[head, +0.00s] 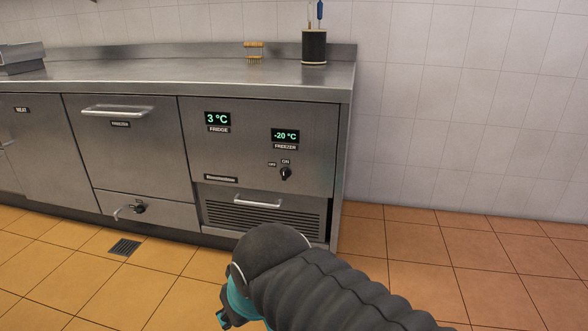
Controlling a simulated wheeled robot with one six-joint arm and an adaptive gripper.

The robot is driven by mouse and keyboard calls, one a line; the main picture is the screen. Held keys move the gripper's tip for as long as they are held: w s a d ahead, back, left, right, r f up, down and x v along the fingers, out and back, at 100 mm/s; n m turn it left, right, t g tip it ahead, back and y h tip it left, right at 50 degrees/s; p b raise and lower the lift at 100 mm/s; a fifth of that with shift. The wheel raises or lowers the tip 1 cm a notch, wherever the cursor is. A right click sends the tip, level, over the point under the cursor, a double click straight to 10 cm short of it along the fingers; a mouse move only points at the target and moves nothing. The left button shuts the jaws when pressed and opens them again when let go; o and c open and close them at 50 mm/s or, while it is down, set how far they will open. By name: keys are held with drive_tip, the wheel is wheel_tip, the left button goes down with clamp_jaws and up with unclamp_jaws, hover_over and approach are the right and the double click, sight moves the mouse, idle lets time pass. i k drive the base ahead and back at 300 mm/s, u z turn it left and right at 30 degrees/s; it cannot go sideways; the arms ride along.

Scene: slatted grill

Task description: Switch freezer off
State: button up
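The freezer switch, a small black knob (286,174), is on the steel control panel under the freezer display (285,136), which reads -20 °C. OFF is marked at its upper left and ON above it. The knob appears upright, towards ON, but it is small. My arm reaches in from the lower right, dark and ribbed. Part of my gripper (226,316), with teal parts, shows at the bottom, in front of and below the panel, apart from the knob. Its fingers are mostly hidden behind the arm, so I cannot tell whether it is open.
The fridge display (217,119) reads 3 °C. A vented grille with a handle (258,201) is below the panel. Another knob (139,208) is on a low drawer at left. A black utensil holder (314,46) stands on the counter (170,72). Tiled floor is clear at right.

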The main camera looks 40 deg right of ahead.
sight(285, 172)
drive_tip(key=z, duration=0.7)
drive_tip(key=i, duration=0.8)
drive_tip(key=z, duration=0.85)
